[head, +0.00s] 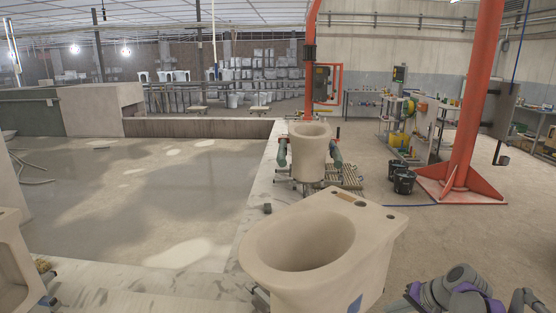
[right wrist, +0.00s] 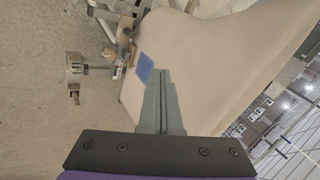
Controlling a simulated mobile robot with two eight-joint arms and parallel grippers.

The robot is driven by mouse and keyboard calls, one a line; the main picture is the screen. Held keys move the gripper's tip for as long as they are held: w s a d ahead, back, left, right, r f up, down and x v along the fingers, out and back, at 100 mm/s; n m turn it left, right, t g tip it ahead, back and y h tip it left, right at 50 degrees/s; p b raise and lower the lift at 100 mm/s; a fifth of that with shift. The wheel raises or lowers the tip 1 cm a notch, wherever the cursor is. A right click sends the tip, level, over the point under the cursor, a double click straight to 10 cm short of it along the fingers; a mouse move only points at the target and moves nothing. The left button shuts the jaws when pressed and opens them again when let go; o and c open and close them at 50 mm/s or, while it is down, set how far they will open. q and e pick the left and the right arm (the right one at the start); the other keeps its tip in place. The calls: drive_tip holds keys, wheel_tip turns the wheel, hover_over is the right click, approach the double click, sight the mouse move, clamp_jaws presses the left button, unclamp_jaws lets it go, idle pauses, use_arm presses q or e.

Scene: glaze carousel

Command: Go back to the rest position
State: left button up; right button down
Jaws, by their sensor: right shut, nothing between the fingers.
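A beige unglazed toilet bowl (head: 375,228) stands close in front of me, right of centre at the bottom of the head view. It carries a blue patch (head: 355,304) low on its side. In the right wrist view the bowl's side (right wrist: 200,55) fills the upper middle, with the blue patch (right wrist: 145,66) just left of the fingertips. My right gripper (right wrist: 163,75) is shut and empty, its fingers pointing at the bowl's side. I cannot tell whether they touch it. My right arm shows at the lower right of the head view. My left gripper is not in view.
Another bowl (head: 310,150) stands on a support farther back. Part of a third (head: 12,265) shows at the left edge. A red column (head: 470,100) and black buckets (head: 403,181) stand at the right. The floor (head: 440,232) right of the near bowl is clear.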

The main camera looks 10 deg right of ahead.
drive_tip(key=s+a+r+n+g+h+p, duration=0.15)
drive_tip(key=s+a+n, duration=0.25)
drive_tip(key=s+a, duration=0.95)
drive_tip(key=s+a+f+n+h+p, duration=0.1)
drive_tip(key=s+a+n, duration=0.1)
drive_tip(key=s, duration=0.3)
drive_tip(key=s+a+f+n+h+p, duration=0.1)
drive_tip(key=s+a+f+n, duration=0.1)
drive_tip(key=s, duration=0.3)
drive_tip(key=shift+s+a+f+t, duration=0.25)
drive_tip(key=shift+s+a+t, duration=0.2)
drive_tip(key=shift+a, duration=0.25)
drive_tip(key=shift+d+h, duration=0.1)
drive_tip(key=shift+h, duration=0.15)
